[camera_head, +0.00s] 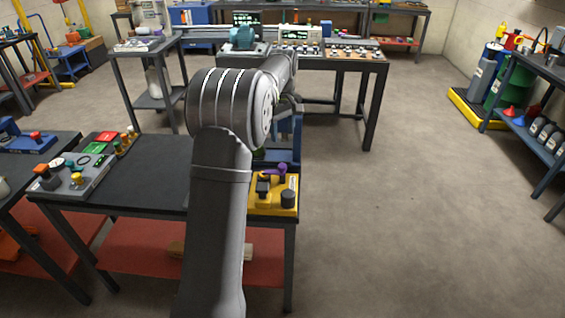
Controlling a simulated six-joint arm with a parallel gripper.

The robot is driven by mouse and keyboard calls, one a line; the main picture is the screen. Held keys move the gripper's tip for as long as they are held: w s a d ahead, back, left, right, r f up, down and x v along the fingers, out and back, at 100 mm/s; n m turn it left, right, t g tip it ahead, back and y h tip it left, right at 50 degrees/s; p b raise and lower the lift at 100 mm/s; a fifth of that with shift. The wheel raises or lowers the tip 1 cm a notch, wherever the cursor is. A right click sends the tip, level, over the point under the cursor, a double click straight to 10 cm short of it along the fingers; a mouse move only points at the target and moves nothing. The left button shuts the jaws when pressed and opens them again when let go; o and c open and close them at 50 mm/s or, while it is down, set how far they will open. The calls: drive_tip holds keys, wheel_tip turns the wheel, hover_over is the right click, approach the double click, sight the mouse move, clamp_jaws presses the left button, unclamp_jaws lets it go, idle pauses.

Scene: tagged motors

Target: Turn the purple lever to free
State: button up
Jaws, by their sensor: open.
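The purple lever (281,170) stands at the back of a yellow control box (259,209) on the near table's right end. It looks small here, and I cannot read its position or any free mark. The box also carries a dark block-shaped control (263,187) at its left and a round black knob (288,198) at its right front. My arm rises in front of the box's left side and bends away beyond the lever. My gripper's fingers are hidden behind my arm, so I cannot see how they stand to the lever.
A blue object (284,155) stands just behind the yellow box. The dark tabletop (150,178) left of my arm is mostly clear. A grey panel (92,177) with buttons lies on its left end. Open floor (400,230) is to the right.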

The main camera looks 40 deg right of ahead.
sight(283, 165)
wheel_tip(283, 165, down, 13)
drive_tip(key=shift+r, duration=0.1)
idle(0.3)
drive_tip(key=c, duration=1)
